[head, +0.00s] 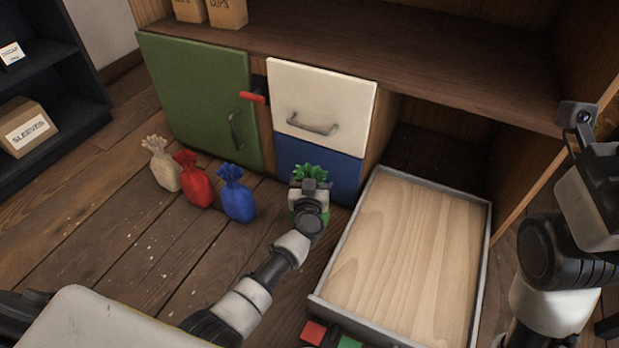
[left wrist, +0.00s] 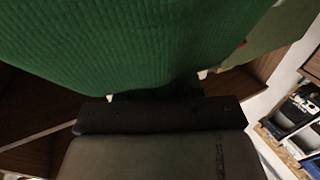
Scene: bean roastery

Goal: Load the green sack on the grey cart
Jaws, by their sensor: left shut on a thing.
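The green sack (head: 308,173) has a leafy-looking tied top and is in the head view, in front of the blue cabinet front. My left gripper (head: 311,188) is shut on it, and my wrist hides most of the sack. In the left wrist view, its ribbed green cloth (left wrist: 140,40) fills the upper part, close to the camera. A low tray-like bed with a grey rim (head: 345,238) and a bare wooden floor lies right of the sack. I cannot tell whether it is the grey cart or a pulled-out drawer. My right arm shows at the right edge; its jaws do not show.
A beige sack (head: 161,166), a red sack (head: 193,182) and a blue sack (head: 237,196) stand on the wooden floor to the left. The cabinet has a green door (head: 198,95) and a cream drawer (head: 322,100). A dark shelf (head: 60,70) stands far left.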

